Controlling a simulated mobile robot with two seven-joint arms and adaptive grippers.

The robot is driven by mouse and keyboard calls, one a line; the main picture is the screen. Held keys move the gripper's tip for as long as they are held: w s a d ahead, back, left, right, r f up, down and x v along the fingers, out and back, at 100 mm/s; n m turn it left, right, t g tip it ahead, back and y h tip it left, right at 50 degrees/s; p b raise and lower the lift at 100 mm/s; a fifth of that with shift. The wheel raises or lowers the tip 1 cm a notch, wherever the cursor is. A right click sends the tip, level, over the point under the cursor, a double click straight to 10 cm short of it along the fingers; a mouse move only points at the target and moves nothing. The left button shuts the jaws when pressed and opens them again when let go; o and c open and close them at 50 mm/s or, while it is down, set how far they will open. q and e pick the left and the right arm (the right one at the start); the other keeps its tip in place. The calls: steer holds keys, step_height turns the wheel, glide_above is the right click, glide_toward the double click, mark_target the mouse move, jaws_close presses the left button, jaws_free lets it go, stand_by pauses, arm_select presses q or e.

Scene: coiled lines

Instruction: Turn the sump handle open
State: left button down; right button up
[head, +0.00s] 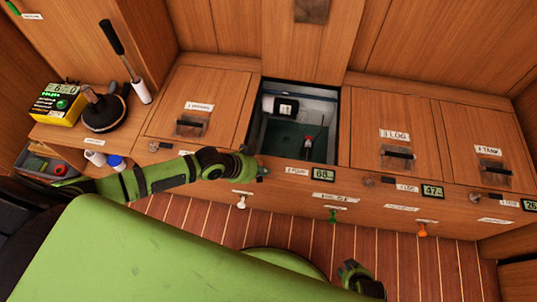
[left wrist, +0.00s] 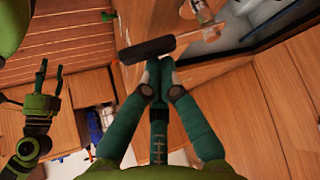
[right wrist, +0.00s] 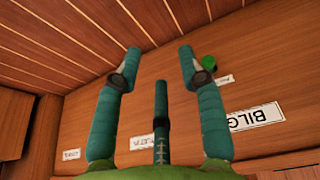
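My left gripper (head: 256,167) is at the cabinet front, at the left end of the row with the sump label (head: 297,170) and a lit display (head: 323,174). In the left wrist view, its fingers (left wrist: 160,66) are drawn together at a black bar handle (left wrist: 146,48), which I take for the sump handle. They appear closed on it near one end. In the head view the gripper hides this handle. My right gripper (right wrist: 160,58) is open and empty, facing the front panel near a green knob (right wrist: 208,62); its arm tip shows low in the head view (head: 362,280).
An open compartment (head: 340,125) holds a small red-tipped object (head: 308,142). Closed lids labelled LOG (head: 365,115) and TANK (head: 488,127) lie right. White (head: 241,202), green (head: 332,216) and orange (head: 422,231) knobs hang below. A yellow meter (head: 58,104) stands far left.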

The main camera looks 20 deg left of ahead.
arm_select(q)
steer(key=shift+s+a+f+p, duration=0.1)
steer(key=shift+s+a+p, duration=0.3)
steer(key=shift+a, duration=0.05)
arm_select(e)
steer(key=shift+w+f, duration=0.1)
steer(key=shift+w, duration=0.05)
arm_select(q)
steer(key=shift+s+a, duration=0.1)
steer(key=shift+a, duration=0.1)
arm_select(e)
steer(key=shift+d+f+t, duration=0.1)
steer(key=shift+d+t, duration=0.05)
steer(key=shift+t, duration=0.15)
arm_select(q)
steer(key=shift+w, duration=0.2)
arm_select(e)
steer(key=shift+w+f, duration=0.1)
